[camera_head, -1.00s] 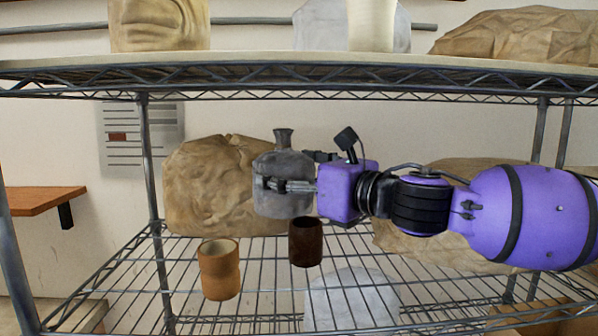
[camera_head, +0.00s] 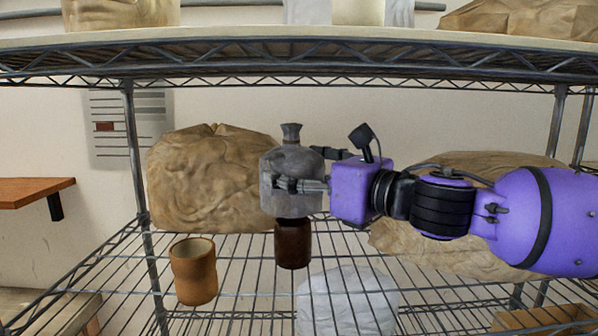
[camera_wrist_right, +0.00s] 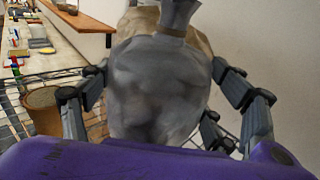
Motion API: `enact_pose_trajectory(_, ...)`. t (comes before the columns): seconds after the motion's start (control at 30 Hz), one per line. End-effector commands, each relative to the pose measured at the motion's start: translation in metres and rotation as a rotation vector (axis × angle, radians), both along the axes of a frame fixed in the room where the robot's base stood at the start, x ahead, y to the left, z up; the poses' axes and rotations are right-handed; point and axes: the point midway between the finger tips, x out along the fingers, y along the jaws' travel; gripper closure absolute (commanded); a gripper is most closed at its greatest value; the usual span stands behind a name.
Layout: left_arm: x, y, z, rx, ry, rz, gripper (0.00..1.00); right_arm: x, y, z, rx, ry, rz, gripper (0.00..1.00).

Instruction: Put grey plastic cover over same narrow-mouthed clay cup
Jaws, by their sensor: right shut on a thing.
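The grey plastic cover (camera_head: 292,164), a grey bag-like shape with a gathered neck on top, is held in my right gripper (camera_head: 300,184). In the right wrist view the cover (camera_wrist_right: 158,85) fills the space between the fingers of my right gripper (camera_wrist_right: 160,95). A dark brown clay cup (camera_head: 293,246) stands on the wire shelf directly below the cover in the picture. Its mouth is hidden by the cover's lower edge, and I cannot tell whether the cover is around it or in front of it. An orange-brown clay cup (camera_head: 194,273) stands uncovered to the left. My left gripper is not in view.
A whitish plastic-covered shape (camera_head: 346,302) is in front, below the dark cup. Crumpled brown bags stand behind at left (camera_head: 205,180) and right (camera_head: 440,220). The upper shelf (camera_head: 300,52) runs above my arm.

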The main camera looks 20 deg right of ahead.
Motion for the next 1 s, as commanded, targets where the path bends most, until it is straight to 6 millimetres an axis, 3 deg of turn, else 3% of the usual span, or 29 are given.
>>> enact_pose_trajectory(0.07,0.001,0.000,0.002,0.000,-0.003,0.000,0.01,-0.001,0.000,0.002,0.000,-0.002,0.000,0.45)
enact_pose_trajectory(1.0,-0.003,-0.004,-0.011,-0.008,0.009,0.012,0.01,0.001,0.000,-0.074,0.001,0.004,-0.001,0.45)
